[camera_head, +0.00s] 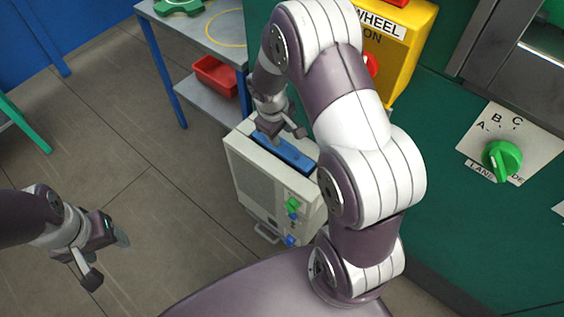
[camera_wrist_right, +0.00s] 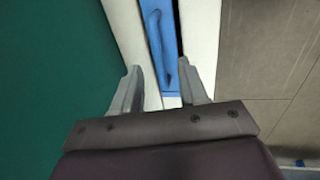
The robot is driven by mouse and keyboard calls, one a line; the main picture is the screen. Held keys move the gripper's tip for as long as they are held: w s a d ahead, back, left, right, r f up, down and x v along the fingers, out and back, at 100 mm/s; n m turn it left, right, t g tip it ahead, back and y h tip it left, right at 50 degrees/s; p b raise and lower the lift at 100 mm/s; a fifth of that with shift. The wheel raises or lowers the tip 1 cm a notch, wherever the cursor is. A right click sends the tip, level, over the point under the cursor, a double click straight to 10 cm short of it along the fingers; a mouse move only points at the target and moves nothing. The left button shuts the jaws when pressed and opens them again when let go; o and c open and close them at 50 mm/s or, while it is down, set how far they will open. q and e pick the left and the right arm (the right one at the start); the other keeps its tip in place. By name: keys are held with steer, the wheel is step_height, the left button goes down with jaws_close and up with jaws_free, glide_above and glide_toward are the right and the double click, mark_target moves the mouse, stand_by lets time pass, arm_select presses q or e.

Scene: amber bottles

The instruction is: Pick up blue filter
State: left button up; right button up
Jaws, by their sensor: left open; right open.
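The blue filter (camera_head: 285,153) is a long flat blue block set in a slot in the top of a white box-shaped machine (camera_head: 259,188). My right gripper (camera_head: 283,130) is over the filter's far end in the head view and partly covers it. In the right wrist view, the filter (camera_wrist_right: 161,45) with its raised handle lies beyond the gap between the open, empty fingers of my right gripper (camera_wrist_right: 171,88). I cannot tell if the fingers touch anything. My left gripper (camera_head: 107,257) is open and empty over the floor at the lower left.
A grey table (camera_head: 205,35) with a red bin (camera_head: 216,76) on its lower shelf stands behind the machine. A green panel with a green knob (camera_head: 502,160) and a yellow box (camera_head: 405,50) are at the right.

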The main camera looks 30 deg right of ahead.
mark_target(282, 140)
steer(key=f, duration=0.3)
steer(key=shift+w+d, duration=0.2)
steer(key=shift+d, duration=0.1)
arm_select(q)
steer(key=shift+w+f, duration=0.1)
steer(key=shift+f, duration=0.4)
arm_select(e)
steer(key=shift+r, duration=0.1)
jaws_close()
